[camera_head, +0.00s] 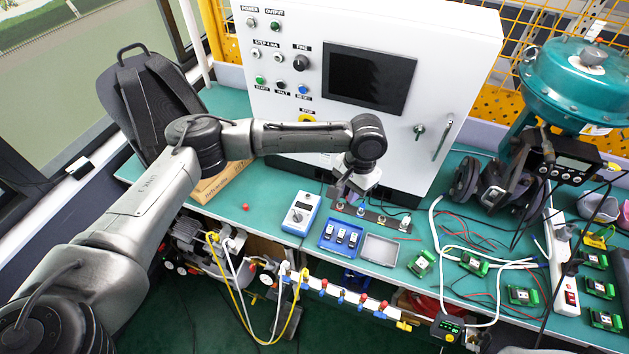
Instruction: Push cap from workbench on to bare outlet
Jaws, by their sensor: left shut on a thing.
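My left gripper (341,199) reaches down over the workbench (232,185) in front of the white control cabinet. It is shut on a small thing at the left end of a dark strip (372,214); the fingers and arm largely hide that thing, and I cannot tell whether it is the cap. The strip carries several small fittings, with blue and white ones visible. A small red round piece (245,207) lies alone on the bench to the left. A white manifold (335,291) with red and blue handles runs along the front edge. I cannot make out which outlet is bare. My right gripper is not in view.
A blue meter (301,213), a blue tray (341,238) and an empty grey tray (379,249) stand just in front of the strip. The cabinet (280,85) rises close behind the gripper.

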